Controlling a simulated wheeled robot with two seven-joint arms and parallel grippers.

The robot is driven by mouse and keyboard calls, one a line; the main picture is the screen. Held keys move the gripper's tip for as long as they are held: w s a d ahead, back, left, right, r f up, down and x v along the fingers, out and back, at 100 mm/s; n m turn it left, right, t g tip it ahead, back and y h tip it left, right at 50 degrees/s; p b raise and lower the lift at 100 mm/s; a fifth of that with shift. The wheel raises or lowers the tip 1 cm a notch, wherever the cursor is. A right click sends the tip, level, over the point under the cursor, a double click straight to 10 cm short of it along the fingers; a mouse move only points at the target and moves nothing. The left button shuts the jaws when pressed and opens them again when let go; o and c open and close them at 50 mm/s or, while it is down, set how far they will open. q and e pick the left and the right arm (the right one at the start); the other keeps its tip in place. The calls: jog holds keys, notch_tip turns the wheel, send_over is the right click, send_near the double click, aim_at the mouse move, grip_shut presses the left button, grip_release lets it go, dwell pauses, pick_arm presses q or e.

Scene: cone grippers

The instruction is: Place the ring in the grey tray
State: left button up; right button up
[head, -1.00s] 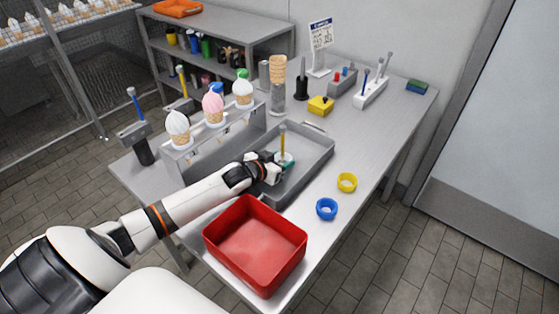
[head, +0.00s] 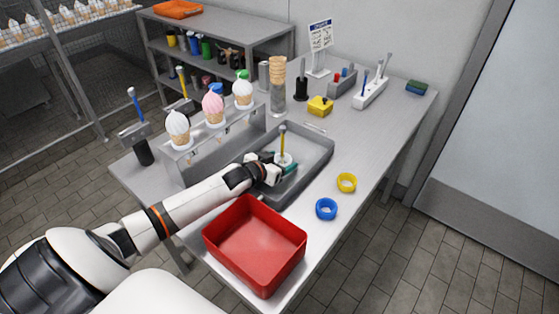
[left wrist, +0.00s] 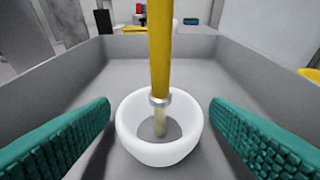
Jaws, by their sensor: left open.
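The grey tray (head: 314,147) stands in the middle of the table. A white ring (head: 284,159) lies on its floor and also shows in the left wrist view (left wrist: 160,153). A yellow-handled brush (head: 282,140) stands upright, its pale lower end inside the ring's opening (left wrist: 160,60). My left gripper (head: 280,163) is low in the tray. Its teal fingers are open, one on each side of the ring, with gaps visible in the left wrist view (left wrist: 160,107). A blue ring (head: 326,209) and a yellow ring (head: 347,183) lie on the table outside the tray. My right gripper is out of view.
A red bin (head: 254,246) stands at the near table edge. A rack with ice cream cones (head: 213,107) borders the tray on the left. A yellow block (head: 320,106) and a white holder (head: 371,92) stand behind. The table's right side is mostly clear.

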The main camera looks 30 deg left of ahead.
pick_arm(q)
jog(key=v, duration=0.7)
jog(key=shift+s, duration=0.1)
jog(key=shift+s+r, duration=0.1)
jog(key=shift+r, duration=0.05)
jog(key=shift+r, duration=0.1)
